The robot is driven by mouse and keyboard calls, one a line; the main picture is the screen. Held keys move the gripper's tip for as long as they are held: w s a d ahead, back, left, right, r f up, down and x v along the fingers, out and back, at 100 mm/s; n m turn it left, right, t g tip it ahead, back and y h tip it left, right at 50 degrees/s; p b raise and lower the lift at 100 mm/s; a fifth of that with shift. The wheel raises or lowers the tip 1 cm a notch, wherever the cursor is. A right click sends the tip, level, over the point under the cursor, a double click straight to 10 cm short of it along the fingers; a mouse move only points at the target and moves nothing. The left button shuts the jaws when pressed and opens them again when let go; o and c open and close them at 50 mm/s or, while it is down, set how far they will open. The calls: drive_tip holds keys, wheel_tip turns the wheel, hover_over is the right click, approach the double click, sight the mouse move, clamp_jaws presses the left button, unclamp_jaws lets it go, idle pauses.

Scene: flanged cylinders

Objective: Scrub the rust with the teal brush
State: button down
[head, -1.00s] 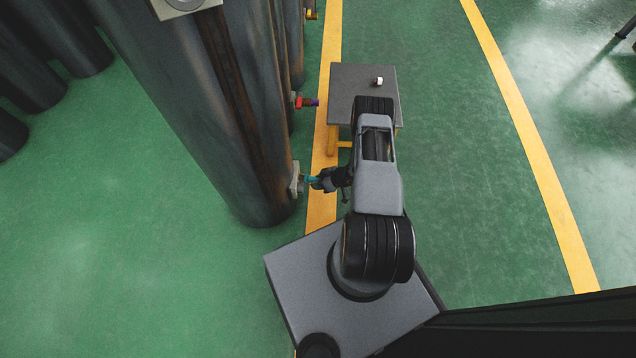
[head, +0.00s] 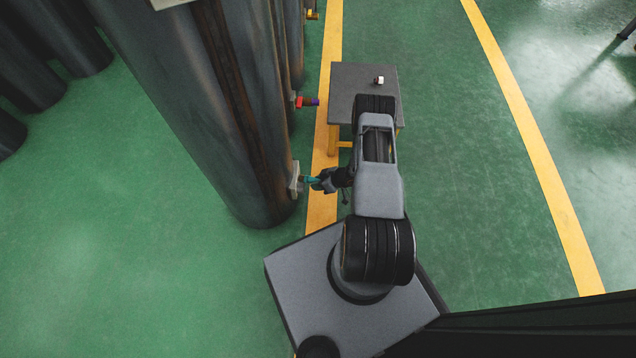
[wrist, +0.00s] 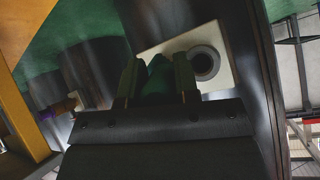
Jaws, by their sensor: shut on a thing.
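The teal brush (head: 310,180) is between the fingers of my gripper (head: 322,181), which is shut on it. In the wrist view the brush (wrist: 158,82) shows as a dark green shape between the two fingers of my gripper (wrist: 158,80). The brush points left at a pale square plate (head: 295,179) on the side of a large dark cylinder (head: 245,150). In the wrist view the pale plate (wrist: 228,58) carries a grey ring with a dark centre. I cannot tell whether the brush touches the plate. A rust-brown streak (head: 222,60) runs down the cylinder.
A red and purple fitting (head: 307,102) sticks out of a cylinder farther back. A grey table (head: 345,85) with a small white and dark item (head: 378,80) stands beyond my arm. Open green floor lies to the right, past a yellow line (head: 520,110).

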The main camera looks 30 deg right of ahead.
drive_tip(key=shift+w+d+f+b, duration=0.35)
drive_tip(key=shift+w+b, duration=0.15)
drive_tip(key=r, duration=0.1)
drive_tip(key=w+r, duration=0.1)
drive_tip(key=r, duration=0.2)
drive_tip(key=shift+w+d+p, duration=0.15)
drive_tip(key=shift+d+p, duration=0.15)
drive_tip(key=shift+d, duration=0.1)
idle(1.5)
drive_tip(key=s+d, duration=0.3)
drive_tip(key=d, duration=0.2)
drive_tip(key=shift+d, duration=0.15)
idle(0.4)
drive_tip(key=shift+s+d+b, duration=0.25)
drive_tip(key=shift+s+d, duration=0.1)
drive_tip(key=shift+d, duration=0.3)
drive_tip(key=shift+s+d+b, duration=0.25)
drive_tip(key=shift+s+d, duration=0.1)
drive_tip(key=shift+d, duration=0.3)
